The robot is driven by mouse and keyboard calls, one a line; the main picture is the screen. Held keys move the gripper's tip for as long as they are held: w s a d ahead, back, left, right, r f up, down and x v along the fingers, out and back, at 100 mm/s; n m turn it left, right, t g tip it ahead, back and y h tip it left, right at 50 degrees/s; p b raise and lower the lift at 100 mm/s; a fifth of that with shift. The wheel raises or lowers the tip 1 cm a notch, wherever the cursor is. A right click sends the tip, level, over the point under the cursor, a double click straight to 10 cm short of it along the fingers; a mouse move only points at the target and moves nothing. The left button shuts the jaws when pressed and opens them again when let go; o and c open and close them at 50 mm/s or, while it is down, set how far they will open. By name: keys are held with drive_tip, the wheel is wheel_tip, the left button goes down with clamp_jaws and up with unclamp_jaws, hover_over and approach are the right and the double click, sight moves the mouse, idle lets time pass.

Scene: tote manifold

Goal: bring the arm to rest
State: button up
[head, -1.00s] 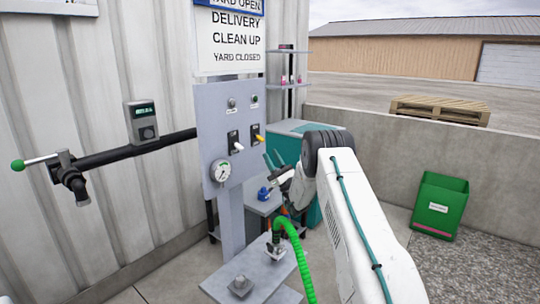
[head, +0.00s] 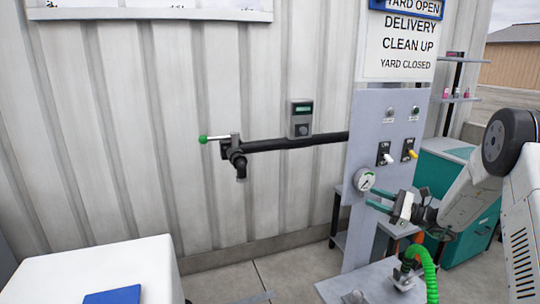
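My gripper (head: 370,198) is at the right of the head view, at the end of my white arm. Its two teal fingers point left and stand apart, with nothing visible between them. In the picture the fingertips lie just below the round gauge (head: 364,179) on the grey control panel (head: 385,125). I cannot tell how far they are from the panel. The green hose (head: 429,270) rises from a fitting on the grey bench (head: 335,288) below the gripper and appears apart from it.
A black pipe (head: 290,144) with a green-tipped valve lever (head: 214,138) runs along the corrugated wall. A white-topped surface with a blue item (head: 113,295) stands at lower left. A teal cabinet (head: 470,240) stands behind my arm. The floor between is partly clear.

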drive_tip(key=s+a+r+n+g+h, duration=0.25)
drive_tip(key=s+a+n+g, duration=0.25)
drive_tip(key=s, duration=0.5)
drive_tip(key=s+a+r+n+g+h, duration=0.25)
drive_tip(key=s+a+n+g, duration=0.3)
drive_tip(key=s, duration=0.45)
drive_tip(key=s+r+n+h, duration=0.2)
drive_tip(key=s+n+h, duration=0.1)
drive_tip(key=s, duration=0.6)
drive_tip(key=s+d+r+n+t+h, duration=0.1)
drive_tip(key=s+r+n+h, duration=0.1)
drive_tip(key=s+h, duration=0.3)
drive_tip(key=s+d+r+n+t+h, duration=0.1)
drive_tip(key=s+n+h, duration=0.3)
drive_tip(key=s, duration=0.9)
drive_tip(key=shift+s+d+r, duration=0.25)
drive_tip(key=shift+s+r, duration=0.05)
drive_tip(key=shift+r, duration=0.3)
drive_tip(key=shift+d, duration=0.15)
